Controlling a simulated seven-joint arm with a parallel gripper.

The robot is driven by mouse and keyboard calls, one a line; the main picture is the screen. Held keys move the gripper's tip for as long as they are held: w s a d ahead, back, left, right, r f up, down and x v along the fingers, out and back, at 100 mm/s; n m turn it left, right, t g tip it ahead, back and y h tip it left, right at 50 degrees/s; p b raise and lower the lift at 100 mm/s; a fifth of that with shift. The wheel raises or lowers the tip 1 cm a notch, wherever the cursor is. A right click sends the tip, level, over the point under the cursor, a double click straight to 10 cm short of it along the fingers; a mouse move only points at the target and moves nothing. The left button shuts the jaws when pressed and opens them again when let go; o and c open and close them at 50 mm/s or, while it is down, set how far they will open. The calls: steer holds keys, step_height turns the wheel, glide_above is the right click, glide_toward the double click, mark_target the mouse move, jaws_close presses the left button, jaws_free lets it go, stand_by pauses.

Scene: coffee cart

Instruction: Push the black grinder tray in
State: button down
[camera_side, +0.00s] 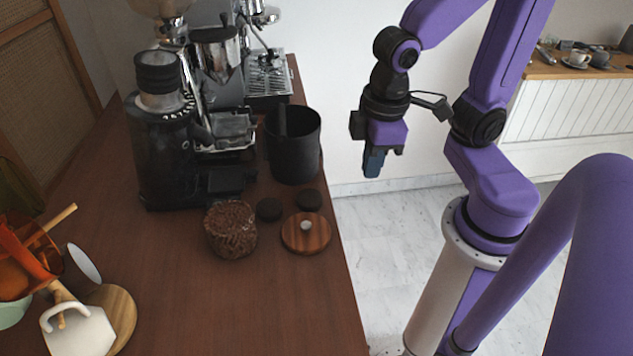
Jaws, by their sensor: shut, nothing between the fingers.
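The black grinder (160,150) stands upright on the brown counter at the left of the side view. Its black tray (228,181) sticks out low from the grinder's right side, just above the counter. My gripper (373,165) is shut and empty. It points down beyond the counter's right edge, higher than the tray and well to its right, touching nothing. A black bin stands partly between them in the picture.
The black bin (294,150) stands right of the tray. A jar of coffee beans (230,230), two dark discs (269,209) and a wooden lid (306,235) sit in front. An espresso machine (268,75) is behind. Cups and a dripper crowd the lower left; the front-middle counter is clear.

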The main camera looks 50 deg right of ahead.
steer(key=s+d+n, duration=0.2)
steer(key=s+n, duration=0.1)
steer(key=s, duration=0.1)
steer(key=a+m+g+y, duration=0.15)
steer(key=a+y, duration=0.25)
steer(key=a, duration=0.4)
steer(key=w+a+f+m+t+y, duration=0.2)
steer(key=w+a+m+t+y, duration=0.1)
steer(key=w+a+m, duration=0.4)
steer(key=w+d+f+m+t+h, duration=0.1)
steer(key=w+d+m+h, duration=0.1)
steer(key=w+m, duration=0.1)
steer(key=w+d+f+m+t+h, duration=0.1)
steer(key=w+d+m+t+h, duration=0.1)
steer(key=w+m, duration=0.2)
steer(key=w+d+f+m+t+h, duration=0.1)
steer(key=w+d+m+t+h, duration=0.1)
steer(key=w+m, duration=0.2)
steer(key=shift+w+d+f, duration=0.1)
steer(key=shift+w+d, duration=0.05)
steer(key=shift+w, duration=0.5)
steer(key=shift+w+d+f, duration=0.1)
steer(key=shift+w+d, duration=0.05)
steer(key=shift+w, duration=0.5)
steer(key=shift+x, duration=4.65)
steer(key=shift+a, duration=0.15)
